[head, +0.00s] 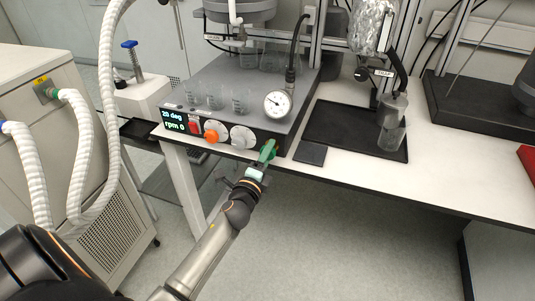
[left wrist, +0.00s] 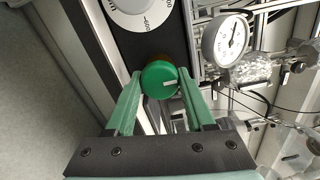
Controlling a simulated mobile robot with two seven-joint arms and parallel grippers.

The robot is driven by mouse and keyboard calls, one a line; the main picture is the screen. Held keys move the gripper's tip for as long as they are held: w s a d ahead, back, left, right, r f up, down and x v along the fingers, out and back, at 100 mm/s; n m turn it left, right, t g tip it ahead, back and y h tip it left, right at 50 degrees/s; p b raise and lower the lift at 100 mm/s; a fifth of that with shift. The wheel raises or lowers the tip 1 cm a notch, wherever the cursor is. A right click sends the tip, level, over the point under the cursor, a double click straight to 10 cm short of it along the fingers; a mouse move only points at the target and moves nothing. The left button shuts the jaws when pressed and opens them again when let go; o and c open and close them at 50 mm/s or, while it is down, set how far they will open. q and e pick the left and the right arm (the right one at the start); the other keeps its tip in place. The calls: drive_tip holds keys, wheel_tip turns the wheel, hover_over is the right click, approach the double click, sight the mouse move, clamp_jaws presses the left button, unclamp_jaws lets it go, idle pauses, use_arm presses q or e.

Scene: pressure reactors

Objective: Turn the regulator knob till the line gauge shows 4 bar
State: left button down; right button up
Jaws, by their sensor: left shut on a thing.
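In the left wrist view my left gripper (left wrist: 157,88) is shut on the knob, one green finger on each side. In the head view the fingers largely hide the knob. The line gauge (head: 278,104) is a round white dial above the knob; it also shows in the left wrist view (left wrist: 230,40). Its needle shows, but its figures are too small to read surely. My right gripper is out of view.
An orange knob (head: 212,131) and a white dial (head: 242,137) sit left of the regulator knob, beside a display (head: 174,120). Glass beakers (head: 240,101) stand on the reactor base. A black tray (head: 355,134) lies to its right.

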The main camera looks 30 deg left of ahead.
use_arm(q)
drive_tip(key=shift+r+m, duration=0.1)
drive_tip(key=shift+m, duration=0.5)
drive_tip(key=shift+c, duration=1.3)
unclamp_jaws()
drive_tip(key=b+v, duration=0.1)
drive_tip(key=v, duration=1.1)
drive_tip(key=shift+s, duration=0.25)
